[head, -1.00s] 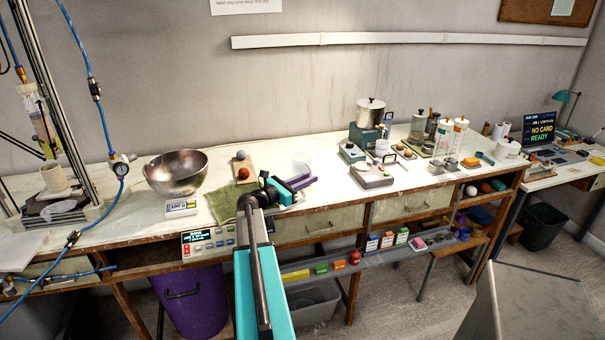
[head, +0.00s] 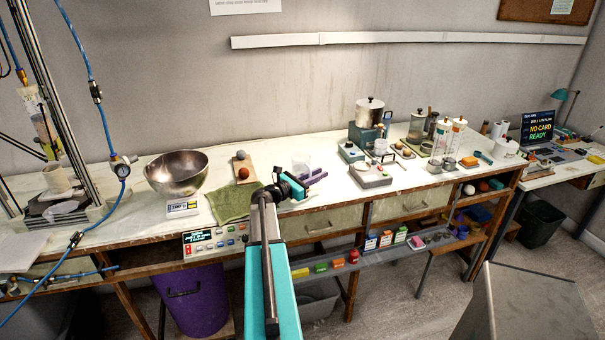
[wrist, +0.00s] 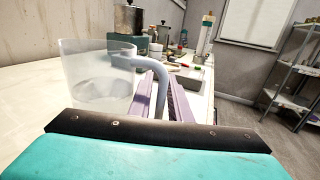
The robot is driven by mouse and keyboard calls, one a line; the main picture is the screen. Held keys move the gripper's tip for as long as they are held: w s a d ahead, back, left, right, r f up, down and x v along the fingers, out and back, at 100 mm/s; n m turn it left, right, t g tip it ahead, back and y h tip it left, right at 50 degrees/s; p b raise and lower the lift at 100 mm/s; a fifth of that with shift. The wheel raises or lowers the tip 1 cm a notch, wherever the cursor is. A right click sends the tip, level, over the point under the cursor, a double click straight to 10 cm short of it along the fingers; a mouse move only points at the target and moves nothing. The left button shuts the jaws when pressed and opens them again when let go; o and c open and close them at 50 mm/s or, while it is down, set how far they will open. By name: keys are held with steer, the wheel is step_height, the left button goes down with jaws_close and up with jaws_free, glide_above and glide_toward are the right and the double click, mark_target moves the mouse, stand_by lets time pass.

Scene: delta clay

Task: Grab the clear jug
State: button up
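The clear jug (head: 300,161) stands on the white worktop, just beyond my gripper (head: 314,177). In the wrist view the jug (wrist: 95,78) is upright and see-through, at the left. Its grey-blue handle (wrist: 128,61) reaches right over the left finger and bends down between the two purple fingers. My gripper (wrist: 162,85) looks open, with the fingers on either side of the handle. I cannot tell whether either finger touches it. The handle's lower end is partly hidden.
A steel bowl (head: 176,172), a green cloth (head: 232,203) and a board (head: 243,166) with two balls lie to the left. A grey scale-like device (head: 370,174) stands to the right. A bench strip between the jug and that device is clear.

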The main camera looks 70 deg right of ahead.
steer(key=shift+c, duration=0.3)
jaws_close()
steer(key=shift+r, duration=0.35)
steer(key=s+a+r+b, duration=0.2)
steer(key=a, duration=0.5)
steer(key=s+a+r+b, duration=0.2)
steer(key=s+a+b, duration=0.1)
steer(key=a, duration=0.4)
steer(key=shift+s+a+r, duration=0.15)
steer(key=shift+s+a, duration=0.1)
steer(key=shift+a, duration=0.05)
stand_by(1.4)
steer(key=shift+s+a, duration=0.1)
steer(key=shift+a, duration=0.1)
stand_by(0.8)
